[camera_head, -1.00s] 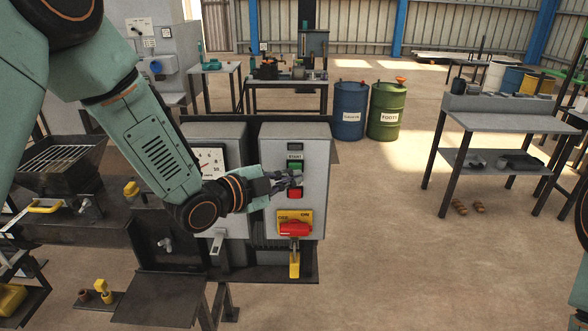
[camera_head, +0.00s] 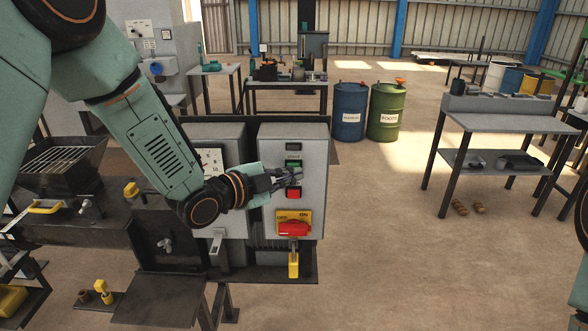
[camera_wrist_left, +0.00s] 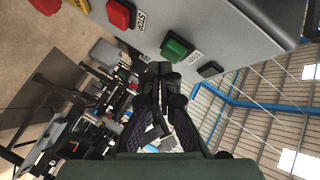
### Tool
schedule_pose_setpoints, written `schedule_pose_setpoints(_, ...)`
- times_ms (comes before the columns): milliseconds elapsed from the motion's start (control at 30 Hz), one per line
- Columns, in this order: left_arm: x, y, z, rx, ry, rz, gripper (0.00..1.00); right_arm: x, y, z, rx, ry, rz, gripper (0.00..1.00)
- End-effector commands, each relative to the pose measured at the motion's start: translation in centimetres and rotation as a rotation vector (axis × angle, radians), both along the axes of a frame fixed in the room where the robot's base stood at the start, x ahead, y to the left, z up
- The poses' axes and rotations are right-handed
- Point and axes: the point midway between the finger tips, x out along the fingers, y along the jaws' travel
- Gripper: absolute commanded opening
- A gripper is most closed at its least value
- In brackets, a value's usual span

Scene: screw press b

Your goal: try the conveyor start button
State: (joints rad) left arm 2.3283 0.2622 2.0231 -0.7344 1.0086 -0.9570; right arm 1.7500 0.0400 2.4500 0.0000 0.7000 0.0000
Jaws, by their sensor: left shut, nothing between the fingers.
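The grey control box (camera_head: 270,215) stands in the middle of the head view. Its green START button (camera_head: 293,163) is near the top, partly behind my fingers, with the red STOP button (camera_head: 293,193) below. My left gripper (camera_head: 297,173) is shut and empty, its fingertips in front of the box face beside the green button. In the left wrist view the green button (camera_wrist_left: 176,48) is just beyond the fingertips (camera_wrist_left: 162,72), and they look apart from it. The red button (camera_wrist_left: 121,14) is further left. My right gripper is out of view.
A red switch handle (camera_head: 293,228) on a yellow plate sits low on the box, with a yellow padlock (camera_head: 293,265) below. A dial gauge (camera_head: 212,160) is partly hidden by my left arm. Blue (camera_head: 349,110) and green (camera_head: 386,111) drums stand behind.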

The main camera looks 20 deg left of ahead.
Motion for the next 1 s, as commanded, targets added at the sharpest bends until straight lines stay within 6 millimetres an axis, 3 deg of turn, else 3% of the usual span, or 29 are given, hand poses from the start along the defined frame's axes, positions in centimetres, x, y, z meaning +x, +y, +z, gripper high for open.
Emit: schedule_pose_setpoints(1000,0.84,0.25,-0.02,-0.001,0.0,0.0,0.0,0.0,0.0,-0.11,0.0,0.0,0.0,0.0)
